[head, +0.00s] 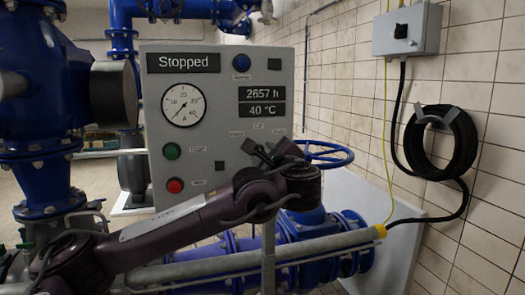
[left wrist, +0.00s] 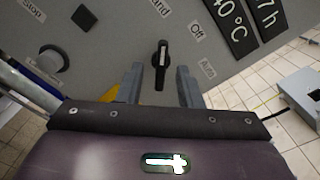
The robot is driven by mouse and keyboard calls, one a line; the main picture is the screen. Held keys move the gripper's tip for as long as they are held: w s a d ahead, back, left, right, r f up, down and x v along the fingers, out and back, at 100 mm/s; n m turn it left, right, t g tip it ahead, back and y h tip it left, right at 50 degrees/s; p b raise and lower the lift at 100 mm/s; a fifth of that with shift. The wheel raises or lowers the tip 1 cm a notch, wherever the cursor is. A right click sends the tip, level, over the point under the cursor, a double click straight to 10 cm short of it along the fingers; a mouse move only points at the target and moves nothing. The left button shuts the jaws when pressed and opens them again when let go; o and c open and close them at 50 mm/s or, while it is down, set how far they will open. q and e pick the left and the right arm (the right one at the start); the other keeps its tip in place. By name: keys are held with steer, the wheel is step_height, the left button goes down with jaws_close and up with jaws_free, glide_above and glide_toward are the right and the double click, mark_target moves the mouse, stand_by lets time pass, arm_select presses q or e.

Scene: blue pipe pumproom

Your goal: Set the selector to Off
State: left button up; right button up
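The grey control panel (head: 222,90) stands in the middle of the head view, its display reading Stopped. In the left wrist view the selector (left wrist: 161,65) is a black knob with a white line, its line pointing up toward the Hand label (left wrist: 159,8). The Off label (left wrist: 197,30) is up and right of the knob, and the Auto label (left wrist: 207,68) is right of it. My left gripper (left wrist: 160,82) is open, one finger on each side of the knob, with visible gaps. In the head view my left gripper (head: 265,155) hides most of the selector. My right gripper is out of view.
The panel also has a green button (head: 171,151), a red button (head: 175,185), a blue lamp (head: 242,62) and a gauge (head: 183,105). A blue handwheel (head: 325,152) is behind the gripper. Blue pipes (head: 40,110) stand left; a hose coil (head: 440,142) hangs right.

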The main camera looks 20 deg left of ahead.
arm_select(q)
steer(key=shift+x, duration=1.3)
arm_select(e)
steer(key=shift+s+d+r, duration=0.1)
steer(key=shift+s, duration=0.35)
arm_select(q)
jaws_close()
steer(key=shift+m, duration=0.3)
steer(key=m, duration=0.3)
steer(key=shift+d+m, duration=0.1)
steer(key=shift+m, duration=0.2)
steer(key=shift+w+m+p, duration=0.1)
steer(key=shift+m+p, duration=0.35)
steer(key=shift+m, duration=1.85)
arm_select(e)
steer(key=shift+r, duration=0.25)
